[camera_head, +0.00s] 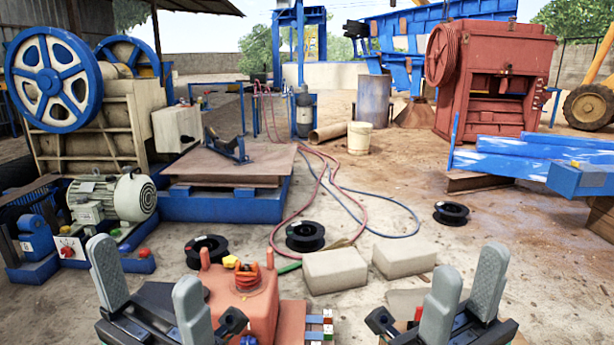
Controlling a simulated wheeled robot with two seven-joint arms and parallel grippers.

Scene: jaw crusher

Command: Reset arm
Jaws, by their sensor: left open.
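My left gripper (146,264) is at the bottom left of the head view. Its two grey fingers point up and stand wide apart, with nothing between them. My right gripper (470,262) is at the bottom right. Its two grey fingers are also apart, with a gap and no object between them. Both grippers are in front of the work area, near the bottom edge of the picture. The lower parts of both arms are cut off by the frame.
An orange-red box (240,305) stands between my grippers. Pale blocks (335,269) and black spools (305,236) lie beyond. A motor (133,198) and a blue-wheeled crusher (55,80) stand left, a red crusher (490,85) back right. Hoses (330,185) cross the open ground.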

